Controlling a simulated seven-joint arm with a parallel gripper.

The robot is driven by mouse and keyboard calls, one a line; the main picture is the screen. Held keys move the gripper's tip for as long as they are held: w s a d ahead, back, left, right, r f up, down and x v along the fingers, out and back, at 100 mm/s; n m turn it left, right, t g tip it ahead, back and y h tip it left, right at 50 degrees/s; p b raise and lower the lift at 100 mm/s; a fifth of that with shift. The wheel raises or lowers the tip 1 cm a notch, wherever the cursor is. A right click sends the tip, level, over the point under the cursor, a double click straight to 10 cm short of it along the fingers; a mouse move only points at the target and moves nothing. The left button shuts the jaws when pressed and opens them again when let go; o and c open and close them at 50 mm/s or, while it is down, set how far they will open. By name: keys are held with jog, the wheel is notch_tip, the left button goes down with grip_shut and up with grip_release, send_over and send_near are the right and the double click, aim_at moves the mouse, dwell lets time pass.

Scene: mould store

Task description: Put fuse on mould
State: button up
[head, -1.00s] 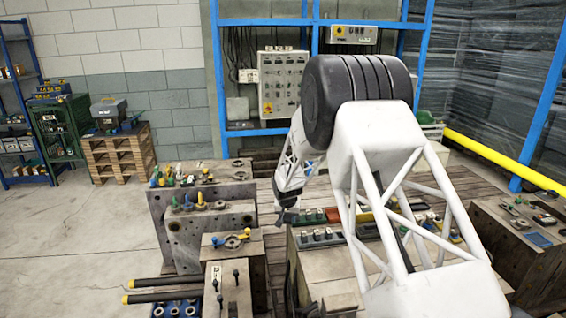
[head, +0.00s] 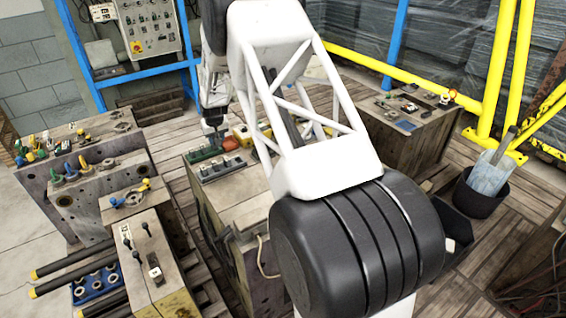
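I cannot make out which small part is the fuse. Other mould blocks stand at left (head: 105,187) and at right (head: 425,130). My arm hides part of the middle block.
Knobs and eyebolts (head: 62,147) crowd the left blocks. Black rods (head: 70,262) and a blue tray of rings (head: 95,285) lie at lower left. A black bucket (head: 482,195) and yellow rails (head: 500,75) stand at right. A control panel (head: 150,25) hangs behind.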

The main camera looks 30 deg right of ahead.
jog(key=n, duration=0.1)
send_over(232, 156)
jog(key=shift+s+r, duration=0.25)
jog(key=shift+r, duration=0.2)
jog(key=shift+f, duration=0.15)
jog(key=shift+f, duration=3)
jog(key=shift+f, duration=1.85)
jog(key=shift+f, duration=0.15)
jog(key=o, duration=1)
